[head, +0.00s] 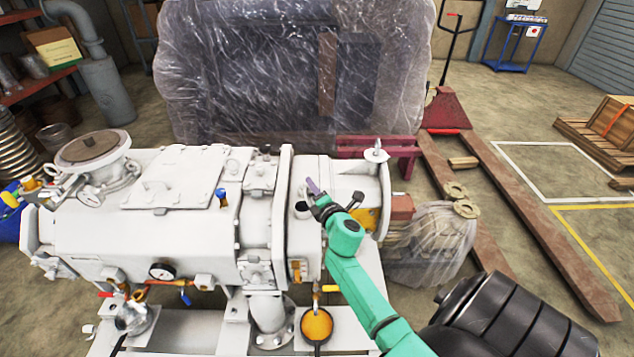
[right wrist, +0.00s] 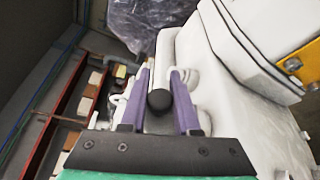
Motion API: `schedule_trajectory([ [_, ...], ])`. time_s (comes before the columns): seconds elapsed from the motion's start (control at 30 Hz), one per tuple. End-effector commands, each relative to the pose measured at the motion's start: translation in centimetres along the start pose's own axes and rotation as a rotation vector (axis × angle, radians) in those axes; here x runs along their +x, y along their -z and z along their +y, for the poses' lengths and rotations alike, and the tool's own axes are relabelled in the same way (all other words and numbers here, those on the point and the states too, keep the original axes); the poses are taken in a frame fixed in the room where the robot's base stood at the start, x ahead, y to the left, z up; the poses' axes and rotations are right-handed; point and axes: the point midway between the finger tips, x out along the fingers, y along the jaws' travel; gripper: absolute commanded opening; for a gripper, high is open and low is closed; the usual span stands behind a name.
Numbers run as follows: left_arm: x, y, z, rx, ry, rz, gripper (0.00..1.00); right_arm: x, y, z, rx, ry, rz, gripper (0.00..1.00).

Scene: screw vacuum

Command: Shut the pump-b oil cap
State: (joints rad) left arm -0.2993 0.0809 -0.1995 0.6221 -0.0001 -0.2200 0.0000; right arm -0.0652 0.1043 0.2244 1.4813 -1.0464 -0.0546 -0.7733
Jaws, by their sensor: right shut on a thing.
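The white pump body (head: 180,225) fills the left and middle of the head view. In the right wrist view, my right gripper (right wrist: 160,78) is shut on a small dark round piece (right wrist: 159,102), which seems to be the knob of the oil cap. The rest of the cap is not clear. My left gripper is not in view.
A lifting eye (head: 376,153) stands at the pump's right end. A plastic-wrapped crate (head: 290,70) stands behind. A pallet jack (head: 446,108) is at the back right, with open floor beyond.

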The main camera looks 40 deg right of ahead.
Motion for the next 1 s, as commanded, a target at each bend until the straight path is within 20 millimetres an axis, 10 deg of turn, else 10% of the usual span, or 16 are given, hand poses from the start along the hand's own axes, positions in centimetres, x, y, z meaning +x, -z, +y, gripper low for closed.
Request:
schedule_trajectory([
  [1.0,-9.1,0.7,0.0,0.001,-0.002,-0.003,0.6,1.7,3.3,0.2,-0.873,0.361,-0.008,0.0],
])
